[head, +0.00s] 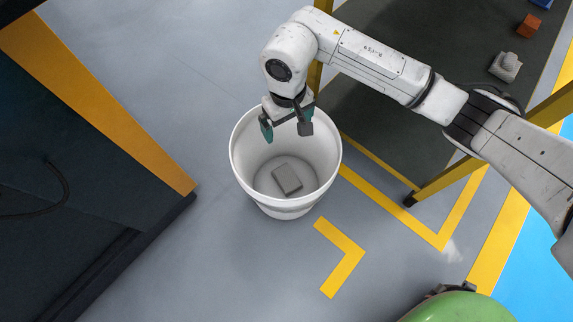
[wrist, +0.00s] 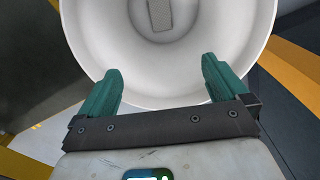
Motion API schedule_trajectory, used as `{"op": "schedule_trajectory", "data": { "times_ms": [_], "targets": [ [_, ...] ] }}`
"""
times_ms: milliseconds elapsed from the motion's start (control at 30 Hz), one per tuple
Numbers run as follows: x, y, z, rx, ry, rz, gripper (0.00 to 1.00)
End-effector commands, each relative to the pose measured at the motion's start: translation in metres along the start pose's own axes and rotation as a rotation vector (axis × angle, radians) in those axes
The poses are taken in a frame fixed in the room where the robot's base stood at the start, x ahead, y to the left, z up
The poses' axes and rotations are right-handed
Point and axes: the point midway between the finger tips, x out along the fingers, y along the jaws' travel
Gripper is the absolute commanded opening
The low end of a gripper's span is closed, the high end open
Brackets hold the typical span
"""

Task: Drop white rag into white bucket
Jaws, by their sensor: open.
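The white bucket (head: 240,165) stands upright on the grey floor; its pale inside fills the top of the wrist view (wrist: 100,45). A flat grey rectangular piece (head: 287,178) lies on the bucket's bottom. It also shows in the wrist view (wrist: 160,14); I cannot tell whether it is the folded white rag. My gripper (head: 286,129) is over the far part of the bucket's opening. In the wrist view its two green fingers (wrist: 161,70) are wide apart with nothing between them.
A dark table with yellow legs (head: 440,185) stands at the right. On it are a pale grey lumpy object (head: 506,66), an orange block (head: 529,26) and a blue one (head: 541,3). A dark cabinet (head: 90,170) is at the left.

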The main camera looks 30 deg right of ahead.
Motion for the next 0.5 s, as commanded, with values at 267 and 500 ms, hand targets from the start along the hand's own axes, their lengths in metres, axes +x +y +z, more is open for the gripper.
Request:
{"op": "schedule_trajectory", "data": {
  "times_ms": [267,500],
  "targets": [
    [-0.049,0.000,0.000,-0.003,0.001,0.002,1.00],
    [-0.059,-0.001,0.000,-0.001,0.000,0.000,1.00]
  ]
}}
